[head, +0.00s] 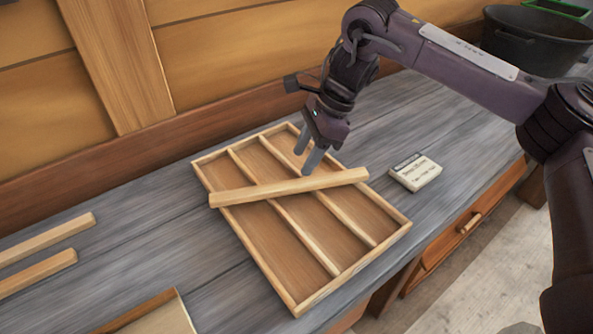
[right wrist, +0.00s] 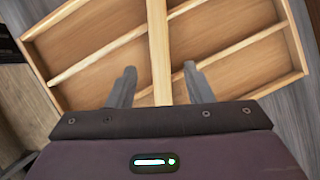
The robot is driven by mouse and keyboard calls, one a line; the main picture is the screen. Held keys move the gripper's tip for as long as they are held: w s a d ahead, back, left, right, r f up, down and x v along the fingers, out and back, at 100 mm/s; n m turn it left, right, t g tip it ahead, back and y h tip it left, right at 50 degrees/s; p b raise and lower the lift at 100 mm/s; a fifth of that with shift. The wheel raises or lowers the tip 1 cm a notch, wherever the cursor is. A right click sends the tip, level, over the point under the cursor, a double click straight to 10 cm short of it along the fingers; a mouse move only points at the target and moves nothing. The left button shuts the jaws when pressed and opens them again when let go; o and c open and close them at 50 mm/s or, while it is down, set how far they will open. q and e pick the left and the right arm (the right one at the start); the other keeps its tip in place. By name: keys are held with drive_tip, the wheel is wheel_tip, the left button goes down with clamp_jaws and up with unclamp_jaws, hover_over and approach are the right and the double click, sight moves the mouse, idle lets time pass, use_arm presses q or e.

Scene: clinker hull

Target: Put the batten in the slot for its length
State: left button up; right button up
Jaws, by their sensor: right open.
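The batten (head: 285,189) is a pale wooden bar lying crosswise on top of the slotted tray (head: 354,268), over its dividers and not down in any slot. It also shows in the right wrist view (right wrist: 158,38), running away from me. The tray has two long dividers making three slots, and it also shows in the right wrist view (right wrist: 235,20). My right gripper (head: 304,163) is open and empty, pointing down over the tray beside the batten. In the right wrist view its fingers (right wrist: 158,78) stand apart, one on each side of the batten. My left gripper is out of view.
Two more wooden bars (head: 40,272) lie on the grey bench at left. A wooden-edged box (head: 150,312) shows at the bottom left. A small labelled block (head: 415,172) sits right of the tray. A black tub (head: 535,40) stands at the far right. A wooden wall backs the bench.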

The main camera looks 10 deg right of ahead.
drive_tip(key=v, duration=0.5)
drive_tip(key=shift+r+p, duration=0.15)
drive_tip(key=shift+p, duration=0.25)
drive_tip(key=shift+o, duration=0.4)
idle(0.6)
